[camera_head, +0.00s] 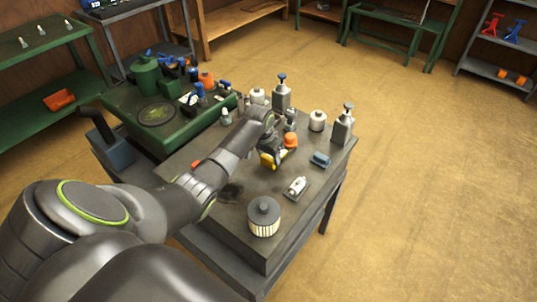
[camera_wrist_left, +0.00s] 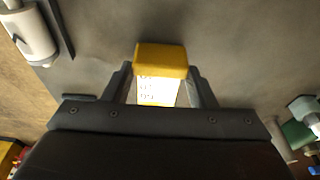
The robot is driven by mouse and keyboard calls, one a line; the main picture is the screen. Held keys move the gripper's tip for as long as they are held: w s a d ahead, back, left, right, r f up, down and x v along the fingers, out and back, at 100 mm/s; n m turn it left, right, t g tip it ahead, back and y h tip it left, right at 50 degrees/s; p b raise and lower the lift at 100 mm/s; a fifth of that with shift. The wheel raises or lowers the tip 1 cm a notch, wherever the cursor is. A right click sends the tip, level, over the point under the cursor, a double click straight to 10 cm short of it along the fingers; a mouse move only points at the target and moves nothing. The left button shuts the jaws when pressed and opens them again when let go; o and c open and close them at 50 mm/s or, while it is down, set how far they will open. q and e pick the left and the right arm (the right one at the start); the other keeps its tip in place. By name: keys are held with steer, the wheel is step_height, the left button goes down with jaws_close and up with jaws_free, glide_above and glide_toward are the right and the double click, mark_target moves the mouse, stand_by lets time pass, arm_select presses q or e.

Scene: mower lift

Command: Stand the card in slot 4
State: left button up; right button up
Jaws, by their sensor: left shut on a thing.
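My left gripper (camera_head: 267,157) reaches in over the dark workbench (camera_head: 220,200) and is shut on a yellow piece with a white, lettered face, which looks like the card (camera_head: 268,161). In the left wrist view, the card (camera_wrist_left: 160,62) sits between the two fingers of the left gripper (camera_wrist_left: 162,92), its thick yellow edge beyond the fingertips and its white face with dark lines towards the camera. Bare grey bench top shows behind it. I cannot tell whether the card touches the bench. No numbered slots can be made out. My right gripper is not in view.
An orange-topped item (camera_head: 290,140) stands close beside the gripper. A small blue block (camera_head: 320,160), a white part on a plate (camera_head: 297,187) and a pleated filter (camera_head: 263,218) stand nearer. Pump bottles (camera_head: 343,125) and white cans line the far side. A green machine (camera_head: 175,130) is left.

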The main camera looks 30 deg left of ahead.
arm_select(q)
steer(key=shift+f, duration=0.1)
steer(key=o, duration=1.1)
steer(key=shift+c, duration=0.2)
